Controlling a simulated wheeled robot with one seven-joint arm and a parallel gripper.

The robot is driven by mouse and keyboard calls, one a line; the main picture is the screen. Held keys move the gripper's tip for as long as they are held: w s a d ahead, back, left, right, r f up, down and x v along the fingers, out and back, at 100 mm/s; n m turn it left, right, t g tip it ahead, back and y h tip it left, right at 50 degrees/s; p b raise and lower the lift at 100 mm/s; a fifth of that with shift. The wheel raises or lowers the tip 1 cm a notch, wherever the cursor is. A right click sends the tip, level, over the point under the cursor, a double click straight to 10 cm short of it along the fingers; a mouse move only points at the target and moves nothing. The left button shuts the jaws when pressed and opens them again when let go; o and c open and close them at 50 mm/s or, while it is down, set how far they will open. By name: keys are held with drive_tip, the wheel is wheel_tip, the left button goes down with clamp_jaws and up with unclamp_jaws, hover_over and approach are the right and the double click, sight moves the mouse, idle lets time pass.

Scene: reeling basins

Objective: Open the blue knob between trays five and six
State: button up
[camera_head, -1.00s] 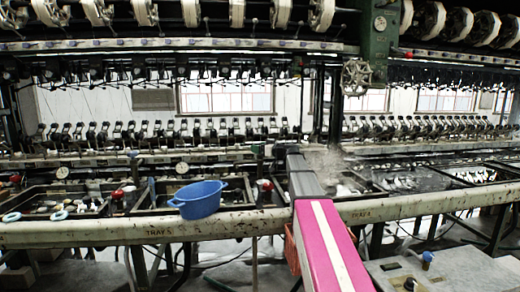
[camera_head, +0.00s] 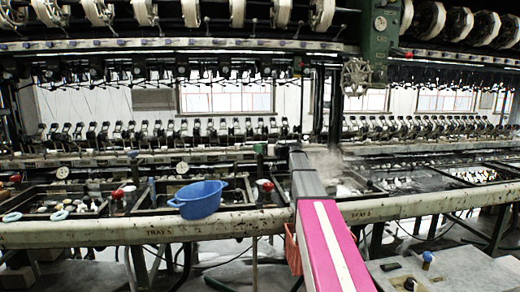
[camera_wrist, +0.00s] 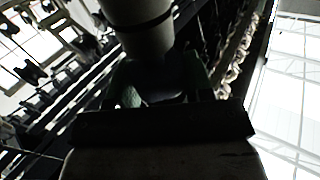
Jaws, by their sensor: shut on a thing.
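My gripper (camera_wrist: 160,92) shows in the wrist view as a dark body with greenish fingers, shut on a small dim bluish thing, which appears to be the blue knob (camera_wrist: 159,98). A thick grey cylinder with a black band rises just beyond it. The arm hides the knob and most of the gripper there. A red knob (camera_head: 265,184) stands just left of the arm.
A blue oval tub (camera_head: 199,199) stands on the front rail (camera_head: 100,233) left of the arm. Another red knob (camera_head: 118,193) stands further left. Steam rises from a basin right of the arm. A table with a small blue-topped item (camera_head: 427,257) is at lower right.

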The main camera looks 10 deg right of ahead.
drive_tip(key=n+g+y, duration=0.2)
drive_tip(key=n+g, duration=0.1)
drive_tip(key=g, duration=0.1)
drive_tip(key=shift+w, duration=0.15)
drive_tip(key=shift+n+g+y, duration=0.4)
drive_tip(key=shift+n+g, duration=0.8)
drive_tip(key=shift+g, duration=0.7)
drive_tip(key=shift+s+g, duration=0.2)
drive_tip(key=shift+g, duration=0.1)
drive_tip(key=o, duration=0.9)
drive_tip(key=d, duration=0.7)
drive_tip(key=s+d, duration=0.1)
drive_tip(key=d, duration=0.2)
drive_tip(key=shift+d, duration=0.4)
